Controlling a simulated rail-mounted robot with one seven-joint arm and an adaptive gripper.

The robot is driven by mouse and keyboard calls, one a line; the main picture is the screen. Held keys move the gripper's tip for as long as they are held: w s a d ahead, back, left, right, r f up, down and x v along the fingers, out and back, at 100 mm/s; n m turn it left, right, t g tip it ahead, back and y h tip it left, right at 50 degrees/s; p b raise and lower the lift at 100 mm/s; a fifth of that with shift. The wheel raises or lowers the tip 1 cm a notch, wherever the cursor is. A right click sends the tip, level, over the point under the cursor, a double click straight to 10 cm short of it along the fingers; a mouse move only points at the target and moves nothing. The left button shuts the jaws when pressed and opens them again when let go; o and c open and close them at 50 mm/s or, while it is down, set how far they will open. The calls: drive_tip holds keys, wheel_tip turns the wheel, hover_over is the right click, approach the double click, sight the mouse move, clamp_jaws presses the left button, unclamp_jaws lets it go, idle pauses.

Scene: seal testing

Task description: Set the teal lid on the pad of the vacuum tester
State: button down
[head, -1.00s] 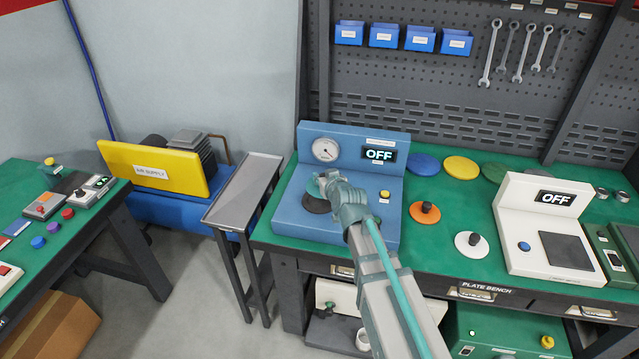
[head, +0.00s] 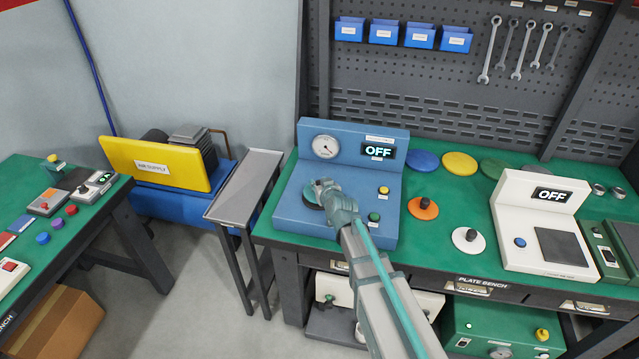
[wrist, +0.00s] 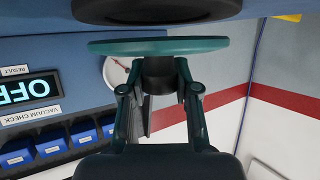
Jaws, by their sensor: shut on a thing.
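My gripper (head: 322,186) is over the blue vacuum tester (head: 292,218), seen from above in the head view. In the wrist view, which is upside down, my gripper (wrist: 158,78) is shut on the dark knob of the teal lid (wrist: 135,46). The lid is roughly level, seen edge-on, facing the round dark pad (wrist: 155,12). A thin gap shows between lid and pad there. In the head view the teal lid (head: 309,199) shows only in part beside my gripper, and the pad is hidden.
The tester's gauge (head: 326,147) and OFF display (head: 379,152) stand behind my gripper. A yellow button (head: 383,191) and green button (head: 374,216) are at its right. Orange (head: 423,208) and white (head: 468,241) knobbed lids lie on the bench farther right.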

drive_tip(key=shift+s+f+b, duration=0.3)
drive_tip(key=shift+f+b, duration=0.4)
drive_tip(key=shift+b, duration=0.25)
drive_tip(key=c, duration=0.8)
unclamp_jaws()
drive_tip(key=shift+f, duration=0.1)
drive_tip(key=shift+c, duration=0.2)
drive_tip(key=shift+w+r+p, duration=0.1)
drive_tip(key=shift+r+p, duration=0.6)
drive_tip(key=shift+p, duration=0.35)
drive_tip(key=b+v, duration=0.3)
drive_tip(key=v, duration=0.9)
drive_tip(key=shift+b, duration=0.3)
drive_tip(key=shift+w+r, duration=0.1)
drive_tip(key=shift+w, duration=0.1)
